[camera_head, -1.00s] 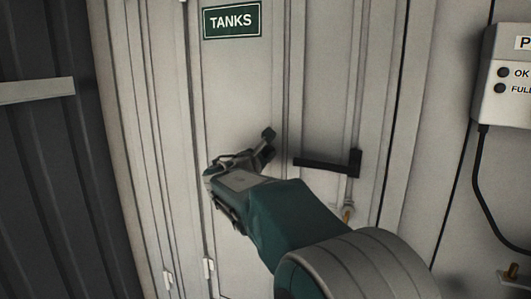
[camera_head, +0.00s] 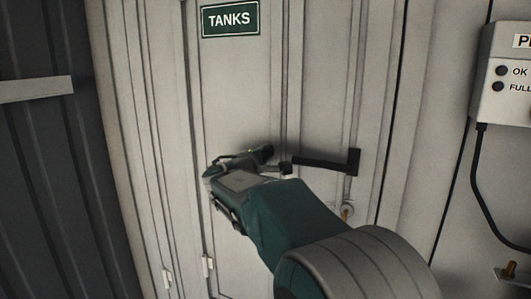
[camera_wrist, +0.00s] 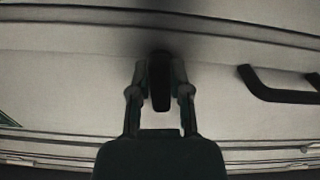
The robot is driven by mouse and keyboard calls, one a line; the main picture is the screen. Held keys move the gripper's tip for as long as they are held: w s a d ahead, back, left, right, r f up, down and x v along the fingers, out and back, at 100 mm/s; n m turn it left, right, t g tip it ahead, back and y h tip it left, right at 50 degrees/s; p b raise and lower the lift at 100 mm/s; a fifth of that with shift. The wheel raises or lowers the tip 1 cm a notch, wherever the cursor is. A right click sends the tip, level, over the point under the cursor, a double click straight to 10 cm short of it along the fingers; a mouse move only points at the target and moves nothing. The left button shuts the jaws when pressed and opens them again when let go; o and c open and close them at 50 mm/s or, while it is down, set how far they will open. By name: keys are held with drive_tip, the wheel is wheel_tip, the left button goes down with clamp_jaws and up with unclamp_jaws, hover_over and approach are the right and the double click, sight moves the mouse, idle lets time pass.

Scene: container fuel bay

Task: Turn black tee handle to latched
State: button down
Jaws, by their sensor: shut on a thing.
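My gripper (camera_wrist: 160,88) is shut on a dark, upright oblong piece, which I take to be the black tee handle (camera_wrist: 160,82), in the middle of the wrist view. One finger lies along each side of it. In the head view my gripper (camera_head: 272,160) is close to the pale door, left of a black bar handle. There the tee handle is hidden or cannot be told from the dark fingertips, so its exact angle is unclear.
The black bar handle (camera_head: 325,164) sits just right of my gripper; it also shows at the right in the wrist view (camera_wrist: 282,92). A green TANKS sign (camera_head: 230,19) is above. A grey indicator box (camera_head: 505,75) with a hanging cable is at right.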

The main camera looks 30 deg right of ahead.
drive_tip(key=shift+r+m, duration=0.1)
drive_tip(key=shift+m, duration=0.7)
drive_tip(key=c, duration=0.6)
unclamp_jaws()
drive_tip(key=shift+a, duration=0.1)
drive_tip(key=shift+o, duration=0.2)
drive_tip(key=v, duration=1.2)
